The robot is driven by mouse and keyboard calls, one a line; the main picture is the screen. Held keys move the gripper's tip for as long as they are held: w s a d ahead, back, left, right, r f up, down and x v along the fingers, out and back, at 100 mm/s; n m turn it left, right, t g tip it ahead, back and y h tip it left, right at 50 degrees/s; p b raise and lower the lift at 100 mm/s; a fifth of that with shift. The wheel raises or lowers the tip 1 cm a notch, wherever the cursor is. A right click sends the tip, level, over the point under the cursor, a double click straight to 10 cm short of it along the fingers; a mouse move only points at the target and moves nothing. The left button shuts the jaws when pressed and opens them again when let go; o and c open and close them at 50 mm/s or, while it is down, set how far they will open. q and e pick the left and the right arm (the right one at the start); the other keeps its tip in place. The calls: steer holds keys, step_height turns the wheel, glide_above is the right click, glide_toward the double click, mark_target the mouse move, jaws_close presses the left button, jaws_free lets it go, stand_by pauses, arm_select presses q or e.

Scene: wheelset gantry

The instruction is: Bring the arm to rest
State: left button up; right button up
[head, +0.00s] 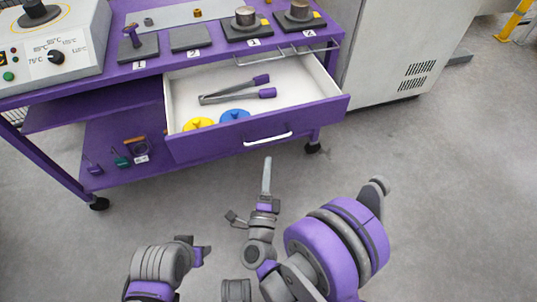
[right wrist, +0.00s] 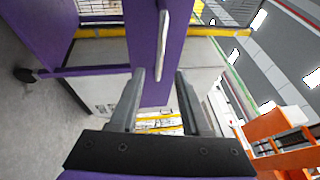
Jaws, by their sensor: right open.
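My right gripper (head: 267,163) is in the lower middle of the head view, pointing at the cart and seen edge-on. In the right wrist view its two fingers (right wrist: 159,76) stand apart with nothing between them. It is in front of the open drawer (head: 235,136), apart from its white handle (head: 268,139) in the head view. The handle (right wrist: 162,42) also shows beyond the fingertips in the right wrist view. Part of my left arm is at the bottom left of the head view; I cannot make out its gripper.
The purple cart's drawer stands pulled out. It holds tongs (head: 236,90), a yellow lid (head: 198,124) and a blue lid (head: 234,115). A control box (head: 52,45) and several dark pads are on top. A grey cabinet (head: 395,45) stands at right. The floor (head: 430,170) at right is clear.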

arm_select(q)
steer(key=shift+w+f, duration=0.1)
steer(key=shift+f, duration=0.3)
arm_select(e)
steer(key=shift+s+f, duration=0.15)
steer(key=shift+s, duration=0.4)
step_height(320, 180, up, 3)
steer(key=w+n+g+y, duration=0.1)
steer(key=w+n+y, duration=0.1)
steer(key=n+y, duration=0.3)
steer(key=s+d+f+n+g+h, duration=0.2)
steer(key=s+d+f+n+g, duration=0.1)
steer(key=s+d+n+g, duration=0.55)
steer(key=s+d+f+n+g+h, duration=0.1)
steer(key=s+d+f+n+g, duration=0.4)
steer(key=s+d, duration=0.65)
arm_select(q)
step_height(320, 180, up, 28)
steer(key=t+p, duration=0.1)
steer(key=p, duration=2.3)
steer(key=shift+w, duration=0.4)
arm_select(e)
step_height(320, 180, up, 29)
steer(key=a+n, duration=0.1)
steer(key=a, duration=0.1)
steer(key=shift+s, duration=0.2)
